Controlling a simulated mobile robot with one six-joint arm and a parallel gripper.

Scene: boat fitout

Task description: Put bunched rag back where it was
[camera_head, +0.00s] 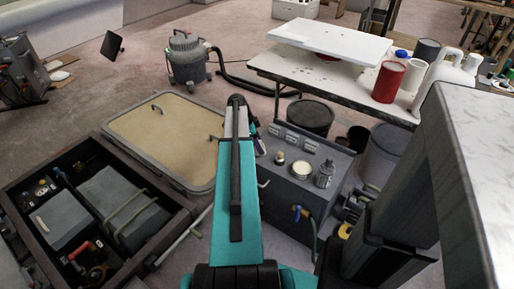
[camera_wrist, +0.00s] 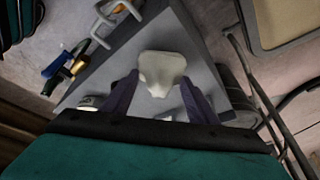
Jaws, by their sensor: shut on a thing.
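In the wrist view a pale, off-white bunched rag (camera_wrist: 162,68) sits between the two dark fingers of my gripper (camera_wrist: 160,92). The gripper is shut on it. Below and beyond the rag is the flat grey top of a cabinet (camera_wrist: 205,48); I cannot tell whether the rag touches it. The same grey cabinet (camera_head: 292,203) appears in the head view, just right of my teal arm.
Small jars and a grey bottle (camera_head: 325,174) stand on the cabinet top. An open dark hatch (camera_head: 182,222) with equipment lies at left, beside a tan framed panel (camera_head: 160,135). A worktable (camera_head: 268,65) with a red can (camera_head: 387,82) stands behind. A vacuum (camera_head: 187,60) stands on the floor.

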